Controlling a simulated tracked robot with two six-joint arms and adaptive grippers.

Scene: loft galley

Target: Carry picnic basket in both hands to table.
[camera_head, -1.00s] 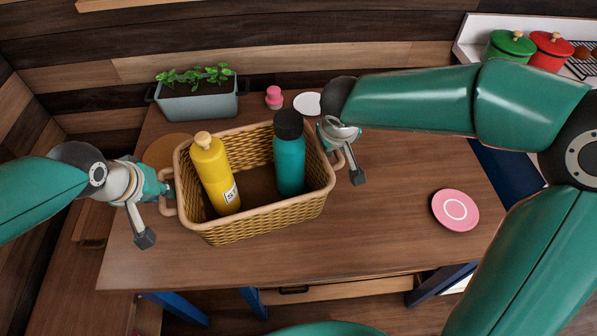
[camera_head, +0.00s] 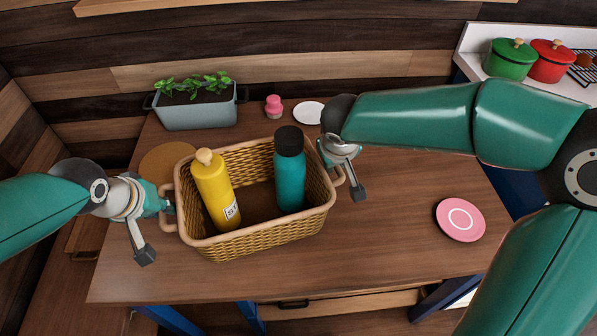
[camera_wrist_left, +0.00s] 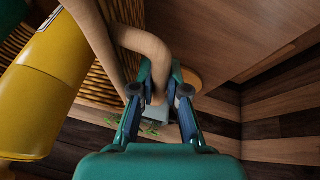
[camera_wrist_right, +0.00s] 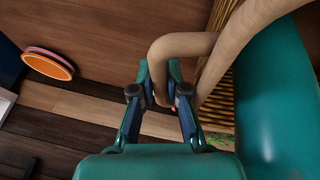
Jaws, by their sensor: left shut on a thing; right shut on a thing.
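The wicker picnic basket (camera_head: 262,238) is at the middle of the head view, over the wooden table (camera_head: 400,240). I cannot tell whether its base touches the top. A yellow bottle (camera_head: 214,190) and a teal bottle with a black cap (camera_head: 290,178) stand inside it. My left gripper (camera_head: 166,205) is shut on the basket's left handle, which also shows in the left wrist view (camera_wrist_left: 150,45). My right gripper (camera_head: 342,172) is shut on the right handle, seen in the right wrist view (camera_wrist_right: 180,45). The basket looks roughly level.
A planter (camera_head: 197,110), a pink-topped small item (camera_head: 273,106) and a white plate (camera_head: 309,112) are at the table's back. A round tan mat (camera_head: 163,160) lies behind the basket's left. A pink plate (camera_head: 460,219) is at right; bare tabletop lies between it and the basket.

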